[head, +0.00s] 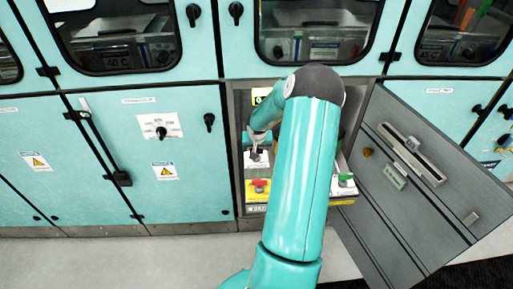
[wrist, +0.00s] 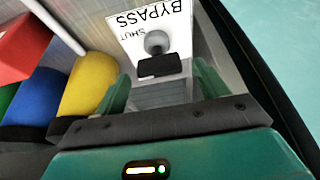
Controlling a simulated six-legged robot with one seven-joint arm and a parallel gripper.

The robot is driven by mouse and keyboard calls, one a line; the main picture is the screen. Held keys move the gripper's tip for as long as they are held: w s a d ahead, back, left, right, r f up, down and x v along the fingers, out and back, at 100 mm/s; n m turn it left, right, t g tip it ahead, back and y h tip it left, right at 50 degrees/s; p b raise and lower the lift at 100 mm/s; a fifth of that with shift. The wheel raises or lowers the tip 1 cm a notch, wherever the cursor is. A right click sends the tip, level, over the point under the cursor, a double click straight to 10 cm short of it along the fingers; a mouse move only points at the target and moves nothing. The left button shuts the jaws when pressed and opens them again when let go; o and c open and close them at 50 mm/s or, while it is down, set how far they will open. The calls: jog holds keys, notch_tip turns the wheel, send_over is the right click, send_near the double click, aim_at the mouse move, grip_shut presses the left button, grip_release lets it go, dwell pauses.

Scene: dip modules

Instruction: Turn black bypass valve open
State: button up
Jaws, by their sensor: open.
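The black bypass valve (wrist: 160,66) shows in the wrist view as a black bar handle with a grey round hub, in front of a white plate (wrist: 178,22) lettered BYPASS and SHUT. In the head view the valve (head: 257,154) is small, inside the open cabinet bay, partly crowded by my gripper. My gripper (wrist: 163,84) is open, with one green finger on each side of the handle's near end. I cannot tell whether either finger touches it. In the head view my gripper (head: 257,138) is just above the valve, and my arm covers part of the bay.
Below are a red handle (head: 258,185) on a yellow plate and a green handle (head: 345,180) at right. A grey door (head: 410,190) stands open at right. Yellow (wrist: 88,85), blue (wrist: 38,95) and red (wrist: 22,48) parts crowd the wrist view's left side.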

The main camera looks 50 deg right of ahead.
jog(key=shift+w+f, duration=0.1)
jog(key=shift+f, duration=0.1)
jog(key=shift+c, duration=0.2)
jog(key=c, duration=0.9)
jog(key=shift+c, duration=0.2)
